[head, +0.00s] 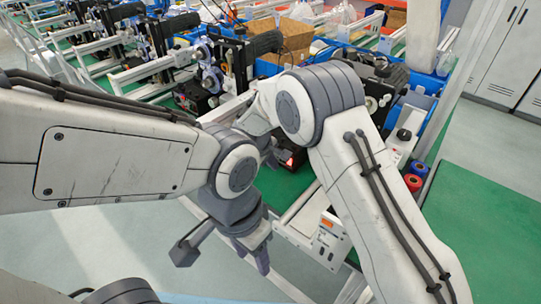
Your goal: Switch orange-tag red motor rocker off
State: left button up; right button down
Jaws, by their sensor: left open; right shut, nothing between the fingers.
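A white control box (318,246) on the conveyor frame carries an orange tag (327,223) and small dark marks below it. I cannot make out a red rocker on it. A small red spot (287,155) shows on a dark unit behind the arms, too small to identify. My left gripper (258,262) points down, to the left of the white box and apart from it in the picture; it is open and empty. My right gripper (271,158) is shut and empty between the two arms, beyond the box, and is partly hidden by my arm links.
White rails and dark coder machines (232,65) stand in rows behind. A cardboard box (297,34) is at the back. Red and blue rolls (416,174) lie right of my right arm. Green floor (480,215) is free at right; grey cabinets (508,60) stand beyond.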

jog(key=p+x, duration=0.1)
jog(key=x, duration=0.2)
jog(key=shift+w+d+f, duration=0.1)
jog(key=shift+w+d, duration=0.05)
jog(key=shift+w+d+r+p, duration=0.2)
jog(key=shift+w+d+p, duration=0.1)
jog(key=shift+w+d, duration=0.15)
jog(key=shift+w+d+r+p, duration=0.15)
jog(key=shift+w+d+p, duration=0.15)
jog(key=shift+w, duration=0.25)
jog(key=shift+w+d, duration=0.3)
jog(key=shift+w, duration=0.15)
